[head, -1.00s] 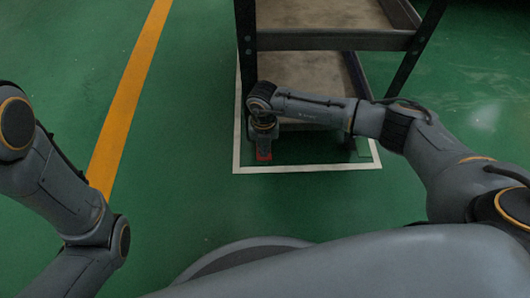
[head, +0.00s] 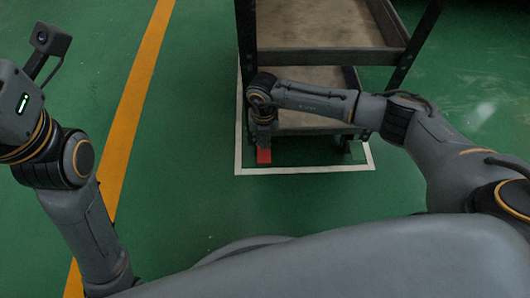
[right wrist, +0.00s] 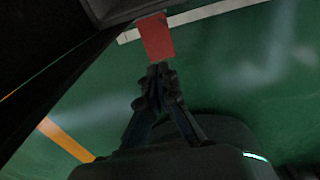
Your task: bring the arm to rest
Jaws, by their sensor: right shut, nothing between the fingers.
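My right arm reaches across the front of the grey shelf rack (head: 330,38). Its gripper (head: 264,141) points down at the rack's lower left corner. In the right wrist view the gripper (right wrist: 157,72) has its fingers together with nothing between them. A red piece (head: 264,156) lies just beyond the fingertips; it also shows in the right wrist view (right wrist: 156,37), with a small gap to them. I cannot tell how thick it is. My left arm is raised at the left; its wrist shows, but its fingers are out of view.
A white line (head: 310,169) frames the rack on the green floor. A yellow floor line (head: 128,125) runs along the left. The floor between that line and the rack is clear.

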